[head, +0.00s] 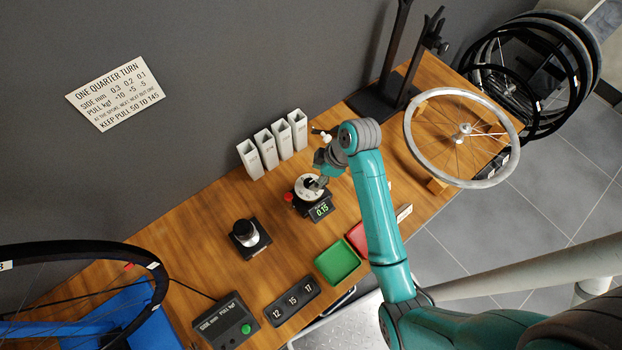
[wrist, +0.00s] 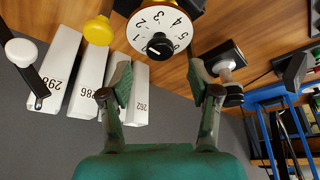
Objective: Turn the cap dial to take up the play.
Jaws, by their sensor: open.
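The cap dial is a white numbered disc (wrist: 177,33) with a black knob (wrist: 159,46) at its centre, in the upper middle of the wrist view. In the head view the dial (head: 306,184) sits on a small black unit whose green display (head: 321,210) reads 0.15. My gripper (wrist: 160,82) is open and empty, its two fingers spread apart. In the wrist view the fingertips sit just below the dial in the picture, one to each side of the knob, and none is seen touching it. In the head view my gripper partly hides the dial's right side.
Several white numbered boxes (head: 271,145) stand along the wall.

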